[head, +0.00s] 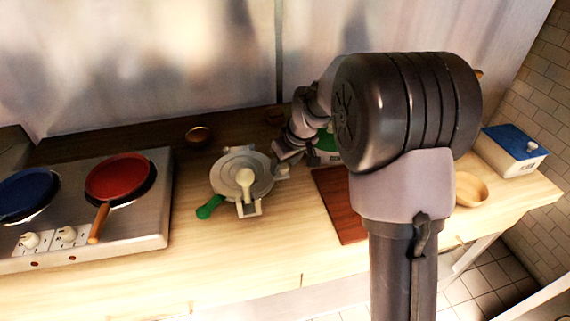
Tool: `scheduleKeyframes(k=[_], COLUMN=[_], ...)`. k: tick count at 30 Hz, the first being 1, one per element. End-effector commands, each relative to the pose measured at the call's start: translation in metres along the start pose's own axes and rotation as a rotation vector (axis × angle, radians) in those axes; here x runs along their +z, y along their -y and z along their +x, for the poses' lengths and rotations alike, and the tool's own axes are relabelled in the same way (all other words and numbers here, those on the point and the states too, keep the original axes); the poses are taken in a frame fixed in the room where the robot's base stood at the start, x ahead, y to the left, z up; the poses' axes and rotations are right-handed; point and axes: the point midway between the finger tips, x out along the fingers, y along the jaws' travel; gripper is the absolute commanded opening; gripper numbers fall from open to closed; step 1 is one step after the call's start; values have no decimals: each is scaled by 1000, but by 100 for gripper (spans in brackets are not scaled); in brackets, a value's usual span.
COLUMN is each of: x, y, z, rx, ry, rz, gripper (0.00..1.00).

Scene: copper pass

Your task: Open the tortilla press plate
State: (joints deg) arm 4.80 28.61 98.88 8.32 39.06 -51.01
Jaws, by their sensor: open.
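The tortilla press (241,174) sits on the wooden counter in the middle of the head view. It is a round grey metal press with its plate lying flat, apparently shut. My arm hides part of the counter to the right.
A stove with a red pan (119,177) and a blue pan (27,192) stands at the left. A reddish-brown board (338,205) and a green object (327,146) lie right of the press. A wooden bowl (471,190) and a blue-lidded box (514,150) are far right. A small bowl (198,135) is behind.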

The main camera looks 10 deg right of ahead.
Motion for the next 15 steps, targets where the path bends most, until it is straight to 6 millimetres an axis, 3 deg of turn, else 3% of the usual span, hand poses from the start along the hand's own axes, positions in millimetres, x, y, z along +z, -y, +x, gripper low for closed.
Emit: scheduleKeyframes(k=[2,10,15], x=[0,0,0], y=[0,0,0], z=[0,-1,-1], rx=[0,0,0], ry=[0,0,0], rz=[0,0,0], gripper=[51,0,0])
